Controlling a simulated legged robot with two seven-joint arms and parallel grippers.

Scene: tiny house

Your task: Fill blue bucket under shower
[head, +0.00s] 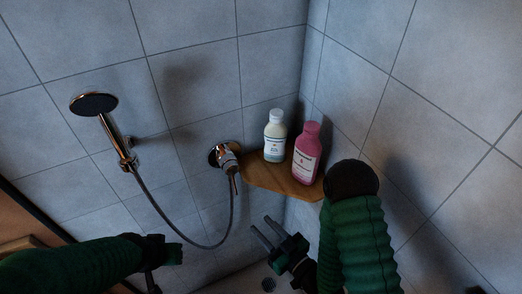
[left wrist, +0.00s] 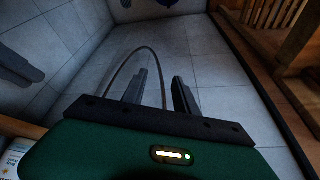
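The chrome shower head (head: 93,103) sits in its wall holder at the left of the head view, and its hose (head: 152,200) loops down and back up to the chrome tap (head: 228,158). My right gripper (head: 261,222) is open and empty, below the tap and the corner shelf, apart from both. My left gripper (left wrist: 160,76) shows two spread fingers with nothing solid between them; in the head view it is at lower left, near the bottom of the hose. A thin dark arc passes behind its fingers in the left wrist view.
A wooden corner shelf (head: 263,180) holds a white bottle (head: 274,135) and a pink bottle (head: 307,153), close to my right arm. Tiled walls meet behind it. A drain (head: 268,284) lies in the floor below. Wooden furniture (left wrist: 284,14) stands beyond a dark edge.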

